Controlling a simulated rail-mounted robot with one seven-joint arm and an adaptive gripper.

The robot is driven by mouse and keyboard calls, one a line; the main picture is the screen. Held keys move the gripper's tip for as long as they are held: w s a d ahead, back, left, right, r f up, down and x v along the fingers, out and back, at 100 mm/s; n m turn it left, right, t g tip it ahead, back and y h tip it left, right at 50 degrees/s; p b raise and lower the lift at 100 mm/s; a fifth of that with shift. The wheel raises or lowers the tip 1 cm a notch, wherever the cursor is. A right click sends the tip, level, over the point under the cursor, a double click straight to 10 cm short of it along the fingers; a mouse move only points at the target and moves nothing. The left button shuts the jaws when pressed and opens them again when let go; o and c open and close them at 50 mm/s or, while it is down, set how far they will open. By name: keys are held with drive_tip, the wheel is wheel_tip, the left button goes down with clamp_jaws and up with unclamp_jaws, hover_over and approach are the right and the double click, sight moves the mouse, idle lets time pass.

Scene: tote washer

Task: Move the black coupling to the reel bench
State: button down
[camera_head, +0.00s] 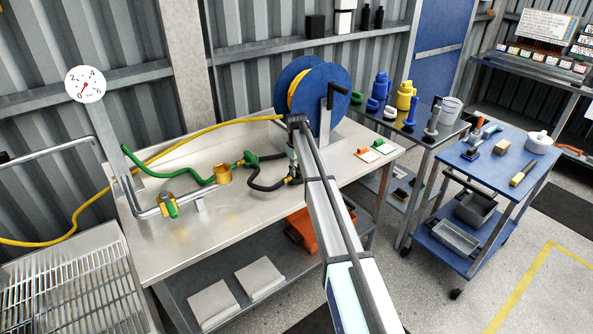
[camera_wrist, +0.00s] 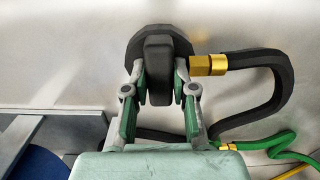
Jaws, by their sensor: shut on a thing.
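The black coupling (camera_wrist: 157,55) fills the top middle of the wrist view, a round dark disc with a block-shaped grip. My gripper (camera_wrist: 158,100) has its fingers on both sides of that grip and is shut on it. A brass fitting (camera_wrist: 207,65) at its right side joins it to a black hose (camera_wrist: 275,75). In the head view my gripper (camera_head: 293,168) is low over the steel bench (camera_head: 240,210) that carries the blue reel (camera_head: 324,95). My arm and gripper hide most of the coupling there. I cannot tell whether it touches the bench top.
Orange and green cards (camera_head: 371,151) lie to the right. A blue trolley (camera_head: 500,160) with tools stands farther right. The front bench top is mostly clear.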

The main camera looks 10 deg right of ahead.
drive_tip(key=shift+f, duration=0.1)
unclamp_jaws()
idle(0.4)
idle(0.6)
drive_tip(key=shift+r+p, duration=1.6)
drive_tip(key=shift+r, duration=2.9)
